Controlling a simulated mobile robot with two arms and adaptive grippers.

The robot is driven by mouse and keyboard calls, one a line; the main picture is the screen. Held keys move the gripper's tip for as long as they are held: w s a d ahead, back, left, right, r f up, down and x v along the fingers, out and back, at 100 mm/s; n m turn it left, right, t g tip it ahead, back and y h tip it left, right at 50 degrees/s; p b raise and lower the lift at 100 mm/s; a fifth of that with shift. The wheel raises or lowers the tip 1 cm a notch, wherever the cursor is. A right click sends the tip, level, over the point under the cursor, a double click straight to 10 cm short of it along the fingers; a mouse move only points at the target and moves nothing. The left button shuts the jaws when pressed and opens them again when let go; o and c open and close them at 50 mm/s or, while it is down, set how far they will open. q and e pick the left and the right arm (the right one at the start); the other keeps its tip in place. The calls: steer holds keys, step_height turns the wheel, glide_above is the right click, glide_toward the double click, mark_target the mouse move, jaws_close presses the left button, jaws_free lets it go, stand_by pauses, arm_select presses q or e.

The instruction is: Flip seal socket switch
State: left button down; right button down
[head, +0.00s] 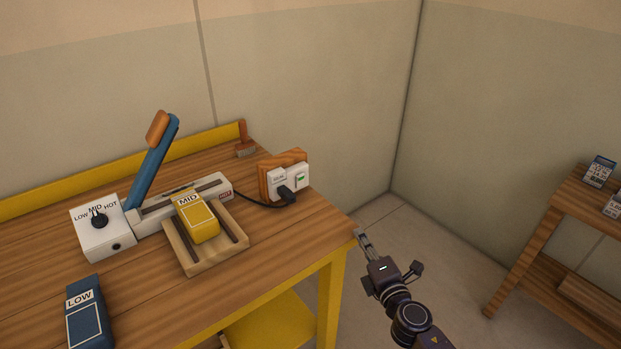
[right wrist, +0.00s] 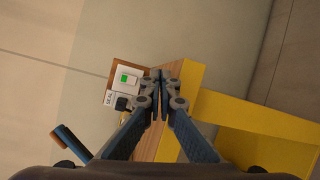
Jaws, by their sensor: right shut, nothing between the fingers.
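The seal socket (head: 277,178) is a white plate on a wooden block at the back right of the workbench, with a black plug (head: 287,194) in it. Its switch (head: 300,179) is on the right half and shows a green mark. The switch also shows in the right wrist view (right wrist: 125,78), left of the fingertips. My right gripper (head: 361,236) is shut and empty, just off the bench's right end, apart from the socket. It also shows in the right wrist view (right wrist: 160,73). My left gripper is out of view.
A sealer with a raised blue lever (head: 152,163) and a dial box (head: 101,228) stands on the workbench (head: 262,253). A yellow MID pack (head: 197,217) lies on a wooden tray (head: 205,267). A blue LOW pack (head: 88,312) is at front left. A brush (head: 245,143) stands at the back.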

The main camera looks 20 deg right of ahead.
steer(key=w+r+n+y, duration=0.1)
steer(key=n, duration=0.1)
steer(key=w+a+r+n+y, duration=0.1)
steer(key=r+n, duration=0.1)
steer(key=a+r+n+t+y, duration=0.1)
steer(key=r+n, duration=0.1)
steer(key=shift+w+a+r, duration=0.2)
steer(key=shift+w+r, duration=0.05)
steer(key=shift+w, duration=0.15)
steer(key=n+y, duration=0.1)
steer(key=n, duration=0.1)
steer(key=w+a+r+n+y, duration=0.1)
steer(key=n, duration=0.2)
steer(key=a+r+n+g+y, duration=0.1)
steer(key=n, duration=0.2)
steer(key=shift+w+b, duration=0.35)
steer(key=shift+w+f+n+g+y, duration=0.15)
steer(key=shift+n+g, duration=0.1)
steer(key=shift+n, duration=0.3)
steer(key=shift+w+r+n+g+y, duration=0.15)
steer(key=shift+n+g, duration=0.1)
steer(key=shift+n, duration=0.3)
steer(key=n, duration=0.2)
steer(key=n+g, duration=0.1)
steer(key=shift+w+d+f, duration=0.2)
steer(key=shift+d+f, duration=0.1)
steer(key=shift+f, duration=0.1)
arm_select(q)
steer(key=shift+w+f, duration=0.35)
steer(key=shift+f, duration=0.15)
